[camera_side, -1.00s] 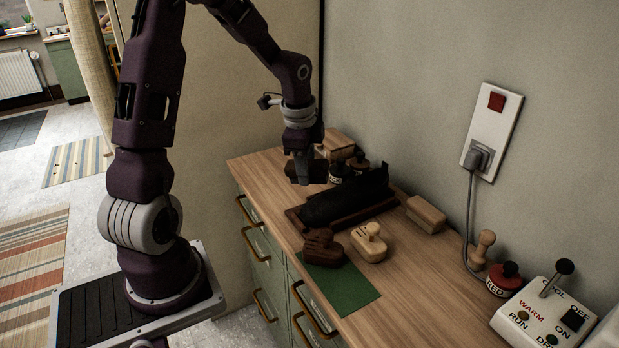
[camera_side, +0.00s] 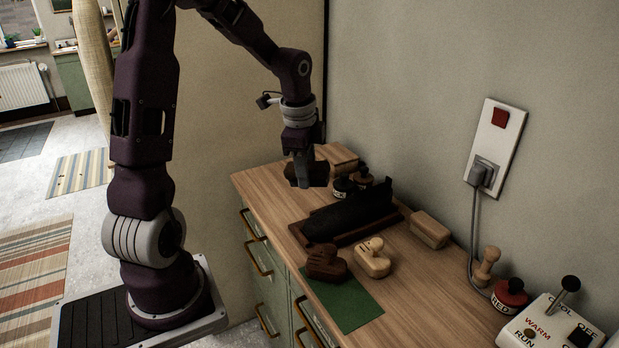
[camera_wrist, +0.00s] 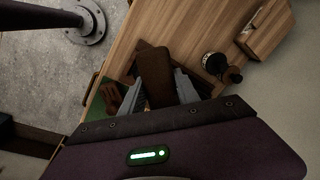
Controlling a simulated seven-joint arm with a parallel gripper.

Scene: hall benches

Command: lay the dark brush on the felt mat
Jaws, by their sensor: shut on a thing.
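My gripper (camera_side: 303,178) is shut on a dark brown brush (camera_wrist: 154,68), a long block held in the air above the far part of the bench. In the side view the fingers partly cover it. The green felt mat (camera_side: 352,308) lies flat at the bench's front edge, well apart from my gripper. Another dark brown piece with a rounded top (camera_side: 325,264) stands at the mat's far edge. A green corner of the mat shows in the wrist view (camera_wrist: 99,103).
A long black object (camera_side: 350,215) sits in a brown tray (camera_side: 312,241) between my gripper and the mat. A wooden block (camera_side: 429,230) and a switch box (camera_side: 550,325) are to the right.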

